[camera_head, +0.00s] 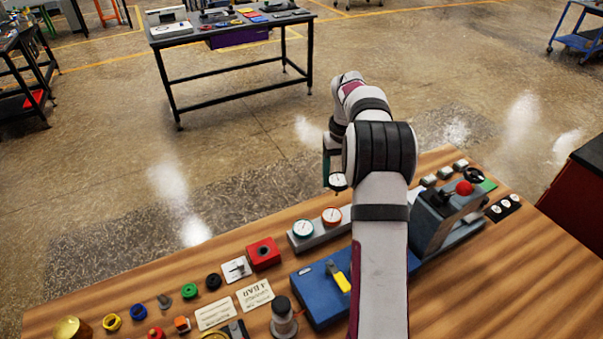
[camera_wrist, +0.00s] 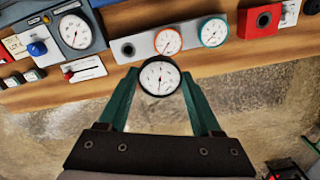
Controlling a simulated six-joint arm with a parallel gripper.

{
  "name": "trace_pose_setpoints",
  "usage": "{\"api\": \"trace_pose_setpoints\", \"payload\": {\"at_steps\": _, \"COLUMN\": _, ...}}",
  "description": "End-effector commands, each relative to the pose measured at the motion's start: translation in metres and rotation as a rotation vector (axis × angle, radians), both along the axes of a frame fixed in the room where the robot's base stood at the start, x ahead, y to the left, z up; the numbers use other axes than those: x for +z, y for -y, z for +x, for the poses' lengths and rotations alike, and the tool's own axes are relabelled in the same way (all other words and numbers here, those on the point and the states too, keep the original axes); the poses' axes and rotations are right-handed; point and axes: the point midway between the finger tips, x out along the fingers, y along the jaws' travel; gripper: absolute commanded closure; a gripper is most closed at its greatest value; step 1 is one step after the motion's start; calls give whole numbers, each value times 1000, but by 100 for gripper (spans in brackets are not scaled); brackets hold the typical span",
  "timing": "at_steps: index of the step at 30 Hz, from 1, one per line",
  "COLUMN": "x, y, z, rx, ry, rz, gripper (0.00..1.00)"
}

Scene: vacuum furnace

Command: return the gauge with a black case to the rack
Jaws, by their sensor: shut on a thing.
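The gauge with a black case (camera_wrist: 159,80) has a white dial and sits between the two green fingers of my gripper (camera_wrist: 160,74). My gripper is shut on it, and the dial faces the wrist camera. The gauge also shows in the head view (camera_head: 338,181), held out past the bench's far edge, beyond the rack. The rack is a grey bar (camera_wrist: 146,43) on the bench. It holds an orange-rimmed gauge (camera_wrist: 168,41) and a teal-rimmed gauge (camera_wrist: 213,31). A dark, empty round socket (camera_wrist: 128,49) shows at its left end in the wrist view. In the head view my arm hides that end.
Beside the rack are a red block with a round hole (camera_head: 264,253) and a blue case with a yellow handle (camera_head: 312,294). A grey console with a red-knobbed lever (camera_head: 464,188) stands right of my arm. Open floor lies beyond the wooden bench.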

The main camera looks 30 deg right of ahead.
Motion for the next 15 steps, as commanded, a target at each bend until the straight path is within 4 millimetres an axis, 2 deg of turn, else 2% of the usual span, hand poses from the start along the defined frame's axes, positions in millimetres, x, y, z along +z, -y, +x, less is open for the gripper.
{"api": "trace_pose_setpoints", "payload": {"at_steps": 1, "x": -14, "y": 20, "z": -3, "rx": -26, "ry": -3, "rz": 2, "gripper": 95}}
{"api": "trace_pose_setpoints", "payload": {"at_steps": 3, "x": -28, "y": 42, "z": -8, "rx": -48, "ry": -2, "rz": 2, "gripper": 95}}
{"api": "trace_pose_setpoints", "payload": {"at_steps": 6, "x": -40, "y": 60, "z": -12, "rx": -69, "ry": 0, "rz": 1, "gripper": 95}}
{"api": "trace_pose_setpoints", "payload": {"at_steps": 9, "x": -46, "y": 67, "z": -14, "rx": -75, "ry": 1, "rz": 1, "gripper": 95}}
{"api": "trace_pose_setpoints", "payload": {"at_steps": 15, "x": -59, "y": 66, "z": -14, "rx": -74, "ry": 0, "rz": 1, "gripper": 95}}
